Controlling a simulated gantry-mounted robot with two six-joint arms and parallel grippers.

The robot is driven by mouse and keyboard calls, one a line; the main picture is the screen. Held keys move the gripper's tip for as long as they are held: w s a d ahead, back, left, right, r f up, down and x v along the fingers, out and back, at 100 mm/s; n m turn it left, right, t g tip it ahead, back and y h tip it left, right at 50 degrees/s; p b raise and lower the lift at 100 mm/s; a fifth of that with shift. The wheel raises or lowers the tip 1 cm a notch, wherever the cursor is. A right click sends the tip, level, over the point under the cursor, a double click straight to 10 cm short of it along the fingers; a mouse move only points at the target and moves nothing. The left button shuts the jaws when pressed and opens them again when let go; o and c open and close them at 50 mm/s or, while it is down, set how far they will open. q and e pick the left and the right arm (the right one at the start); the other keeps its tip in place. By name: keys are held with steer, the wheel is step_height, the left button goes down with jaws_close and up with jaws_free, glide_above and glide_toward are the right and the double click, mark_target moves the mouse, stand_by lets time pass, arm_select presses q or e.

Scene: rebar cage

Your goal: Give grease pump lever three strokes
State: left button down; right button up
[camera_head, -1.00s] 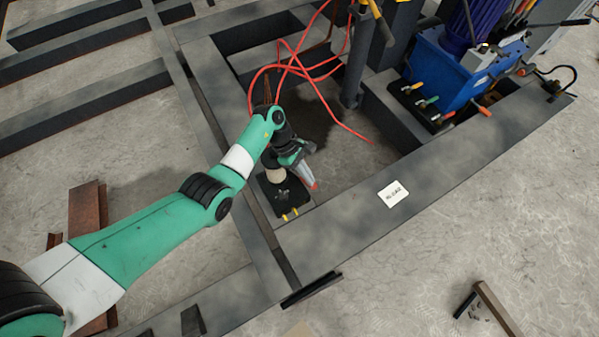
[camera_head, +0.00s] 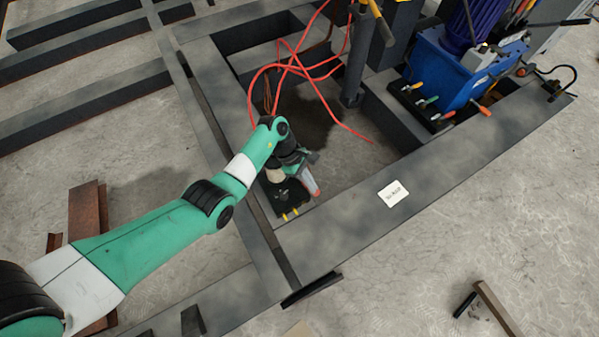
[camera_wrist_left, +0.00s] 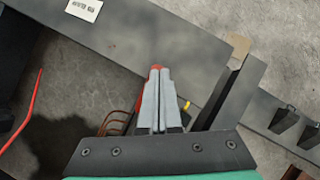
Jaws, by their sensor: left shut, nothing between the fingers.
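The grease pump has a dark base plate (camera_head: 291,199) with small yellow fittings and a beige cylinder (camera_head: 275,175); it stands inside the corner of the dark steel frame. My left gripper (camera_head: 309,180) is over the pump and hides much of it. In the left wrist view its grey fingers (camera_wrist_left: 157,95) are together with nothing between them. A red tip, seemingly the lever's grip (camera_wrist_left: 156,67), shows just past the fingertips; it also shows in the head view (camera_head: 316,192). I cannot tell whether the fingers touch it. My right gripper is out of view.
The steel frame (camera_head: 345,225) surrounds the pump, with a white label (camera_head: 393,194) on its near beam. Red hoses (camera_head: 325,100) loop behind the pump. A blue machine (camera_head: 445,75) with coloured handles stands at upper right. Open concrete floor lies in front.

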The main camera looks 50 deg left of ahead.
arm_select(q)
steer(key=shift+s+d+f, duration=0.1)
steer(key=shift+d+f, duration=0.35)
steer(key=shift+f, duration=0.1)
steer(key=shift+d+f, duration=0.35)
steer(key=shift+f, duration=0.2)
stand_by(0.3)
